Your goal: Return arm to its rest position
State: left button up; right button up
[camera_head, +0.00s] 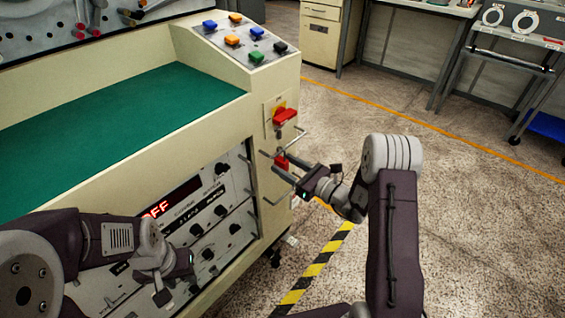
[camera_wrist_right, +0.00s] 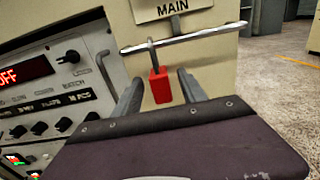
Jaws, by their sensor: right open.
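My right gripper (camera_head: 270,184) is open in front of the beige machine's end, with its fingers pointing at the panel. In the right wrist view its two grey fingers (camera_wrist_right: 159,90) stand apart on either side of a red padlock (camera_wrist_right: 160,86). The padlock hangs by its shackle from a metal bar (camera_wrist_right: 185,38) below the MAIN label, and no finger visibly grips it. In the head view the padlock (camera_head: 282,162) is just beyond the fingers. My left arm is bent at lower left, its gripper (camera_head: 176,283) before the control panel; its finger opening is unclear.
The machine (camera_head: 215,110) has a green top (camera_head: 110,110), coloured buttons (camera_head: 236,40), a red rotary switch (camera_head: 285,117) and a panel with a display reading OFF (camera_head: 165,205). Open floor (camera_head: 460,210) lies to the right. Benches (camera_head: 520,50) stand at the back right.

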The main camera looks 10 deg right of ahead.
jog(key=p+v, duration=0.1)
jog(key=v, duration=0.6)
jog(key=shift+s+d, duration=0.15)
jog(key=shift+s, duration=0.1)
